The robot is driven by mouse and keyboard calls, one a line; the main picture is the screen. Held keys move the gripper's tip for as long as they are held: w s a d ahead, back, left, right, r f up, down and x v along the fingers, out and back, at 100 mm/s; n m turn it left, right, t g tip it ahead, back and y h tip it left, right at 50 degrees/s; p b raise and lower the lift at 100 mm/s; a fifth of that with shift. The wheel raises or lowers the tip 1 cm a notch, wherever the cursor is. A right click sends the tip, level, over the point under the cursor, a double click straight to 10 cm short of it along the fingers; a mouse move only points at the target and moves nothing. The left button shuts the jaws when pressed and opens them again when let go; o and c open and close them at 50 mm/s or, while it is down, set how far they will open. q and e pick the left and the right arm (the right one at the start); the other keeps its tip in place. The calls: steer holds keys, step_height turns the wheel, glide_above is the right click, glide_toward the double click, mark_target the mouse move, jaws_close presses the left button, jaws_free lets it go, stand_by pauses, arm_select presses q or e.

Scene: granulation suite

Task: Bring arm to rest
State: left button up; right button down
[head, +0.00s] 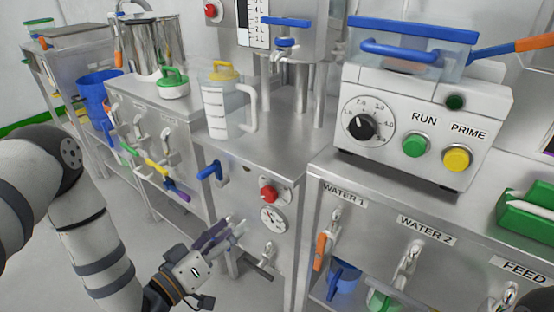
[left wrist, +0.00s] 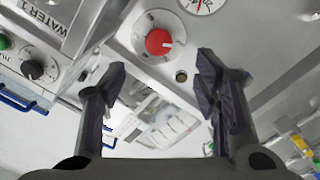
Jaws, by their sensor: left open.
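My left arm comes in from the left in the head view. Its gripper (head: 236,230) is in front of the middle steel cabinet, low and near the red knob (head: 269,193) and the round gauge (head: 272,219). In the left wrist view my left gripper (left wrist: 158,78) is open, with its two dark fingers well apart and nothing between them. The red knob (left wrist: 158,41) shows beyond the fingertips, apart from them. My right gripper is in neither view.
A clear jug with a yellow lid (head: 223,100) stands on the middle cabinet. A pump unit (head: 420,125) stands on the right bench. Taps, an orange handle (head: 320,251) and a blue handle (head: 209,171) stick out from the fronts. Bare floor shows left of the gripper.

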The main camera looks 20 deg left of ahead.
arm_select(q)
steer(key=s+d+f+m+g+y+p, duration=0.1)
steer(key=s+d+f+g+p, duration=0.15)
steer(key=s+f+g, duration=0.35)
steer(key=s+d+f+m+g+y+p, duration=0.1)
steer(key=s+f+g+p, duration=0.15)
steer(key=s, duration=0.65)
steer(key=s+a+r+g+y+p, duration=0.2)
steer(key=s+g, duration=0.3)
steer(key=s, duration=0.8)
steer(key=s+a+r+m+g+y+p, duration=0.1)
steer(key=s+g, duration=0.4)
steer(key=s, duration=0.8)
steer(key=shift+a+r+m+g+y+p, duration=0.35)
steer(key=shift+a+r+y+p, duration=0.25)
steer(key=shift+a+p, duration=0.35)
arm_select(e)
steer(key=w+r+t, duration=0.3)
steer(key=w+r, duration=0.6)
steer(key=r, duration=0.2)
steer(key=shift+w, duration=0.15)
